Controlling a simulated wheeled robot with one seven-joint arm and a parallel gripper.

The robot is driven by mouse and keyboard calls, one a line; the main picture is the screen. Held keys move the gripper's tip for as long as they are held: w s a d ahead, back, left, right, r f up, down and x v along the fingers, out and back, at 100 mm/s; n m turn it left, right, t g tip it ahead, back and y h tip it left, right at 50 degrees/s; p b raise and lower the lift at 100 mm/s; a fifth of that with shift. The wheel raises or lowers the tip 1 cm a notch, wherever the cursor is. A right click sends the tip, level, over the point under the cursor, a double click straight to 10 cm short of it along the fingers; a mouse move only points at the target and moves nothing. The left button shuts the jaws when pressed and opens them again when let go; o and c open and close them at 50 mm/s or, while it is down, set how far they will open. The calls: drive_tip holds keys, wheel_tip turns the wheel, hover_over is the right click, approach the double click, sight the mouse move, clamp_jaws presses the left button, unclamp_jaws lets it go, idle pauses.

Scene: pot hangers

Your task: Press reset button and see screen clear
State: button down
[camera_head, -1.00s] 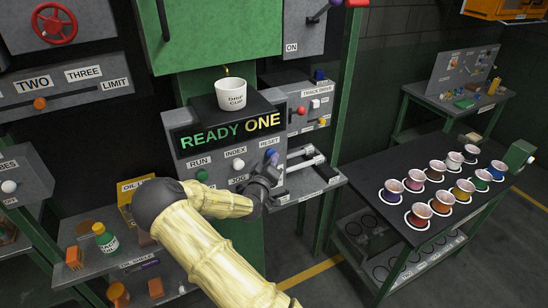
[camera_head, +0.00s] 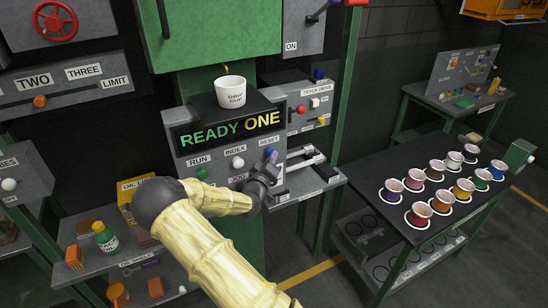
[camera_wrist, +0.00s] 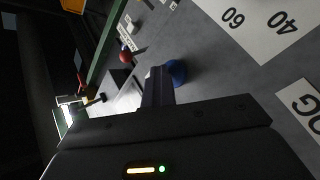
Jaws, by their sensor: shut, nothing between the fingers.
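The blue reset button (camera_head: 270,153) is on the right of the grey control panel, just under the RESET label (camera_head: 269,140). The screen (camera_head: 229,132) above it reads "READY" in green and "ONE" in yellow. My gripper (camera_head: 272,163) is shut and empty, with its tips at the button's lower side. In the wrist view the closed fingers (camera_wrist: 158,86) reach up beside the blue button (camera_wrist: 178,72), overlapping its left edge. I cannot tell whether they touch or press it.
A green RUN button (camera_head: 202,174) and a white INDEX knob (camera_head: 237,162) sit to the left. A white drip cup (camera_head: 231,92) stands on top of the panel. A rail shelf (camera_head: 302,168) juts out at right. A table (camera_head: 375,172) with several spools stands farther right.

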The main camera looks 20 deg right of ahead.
drive_tip(key=shift+w+a+r, duration=0.1)
drive_tip(key=shift+w+a, duration=0.25)
drive_tip(key=shift+w, duration=0.1)
drive_tip(key=shift+a+f+b, duration=0.1)
drive_tip(key=shift+f+b, duration=0.1)
drive_tip(key=shift+b, duration=0.1)
drive_tip(key=shift+s, duration=0.1)
drive_tip(key=shift+s+d+f+b, duration=0.15)
drive_tip(key=shift+s+d, duration=0.05)
drive_tip(key=shift+s, duration=1.15)
drive_tip(key=shift+s+d+f+b, duration=0.1)
drive_tip(key=shift+s+d+b, duration=0.05)
drive_tip(key=shift+s, duration=1.15)
drive_tip(key=s+b, duration=0.1)
drive_tip(key=s, duration=0.9)
drive_tip(key=shift+d, duration=0.2)
